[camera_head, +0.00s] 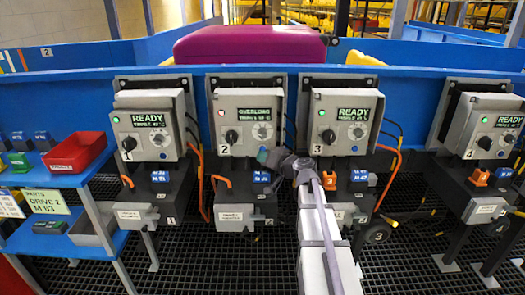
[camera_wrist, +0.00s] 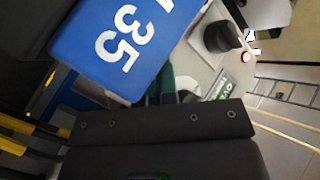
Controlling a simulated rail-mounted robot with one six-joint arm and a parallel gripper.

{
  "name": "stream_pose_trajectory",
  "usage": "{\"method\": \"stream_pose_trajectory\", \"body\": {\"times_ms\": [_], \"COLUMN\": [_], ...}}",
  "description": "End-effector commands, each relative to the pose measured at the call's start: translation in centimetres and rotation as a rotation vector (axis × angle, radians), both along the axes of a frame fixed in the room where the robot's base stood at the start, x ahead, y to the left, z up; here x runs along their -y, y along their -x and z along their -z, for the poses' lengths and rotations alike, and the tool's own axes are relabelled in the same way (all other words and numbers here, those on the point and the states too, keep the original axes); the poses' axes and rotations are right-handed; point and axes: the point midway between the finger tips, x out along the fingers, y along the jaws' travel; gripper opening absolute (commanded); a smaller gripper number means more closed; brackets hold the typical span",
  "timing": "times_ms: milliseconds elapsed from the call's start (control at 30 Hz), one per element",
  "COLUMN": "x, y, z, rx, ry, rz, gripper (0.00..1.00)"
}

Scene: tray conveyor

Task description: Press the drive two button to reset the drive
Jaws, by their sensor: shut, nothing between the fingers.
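The drive two box (camera_head: 250,105) is grey, with a black knob (camera_head: 231,136), a round dial (camera_head: 262,132), a display reading OVERLOAD and a red lamp. Its neighbours' displays read READY. My gripper (camera_head: 270,157) is shut and empty, in front of the lower right of the drive two box. It covers the spot where the other boxes show a small blue button, so I cannot see drive two's button or tell contact. In the wrist view, my gripper (camera_wrist: 168,98) shows dark at the lower middle, with the box's knob (camera_wrist: 222,36) and red lamp (camera_wrist: 246,57) at upper right.
A blue block marked 35 (camera_wrist: 112,45) is close by in the wrist view. The drive three box (camera_head: 340,110) is right of my gripper, the drive one box (camera_head: 150,105) to the left. Blue shelves at left hold a red bin (camera_head: 78,150). A purple case (camera_head: 250,45) lies behind.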

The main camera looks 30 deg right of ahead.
Motion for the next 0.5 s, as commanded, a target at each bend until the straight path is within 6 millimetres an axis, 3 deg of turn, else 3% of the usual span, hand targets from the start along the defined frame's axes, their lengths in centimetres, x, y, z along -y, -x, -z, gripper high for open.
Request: {"method": "stream_pose_trajectory", "body": {"times_ms": [500], "x": [0.39], "y": [-0.80], "z": [0.00], "rx": [0.000], "ry": [0.000], "rz": [0.000], "gripper": [0.00]}}
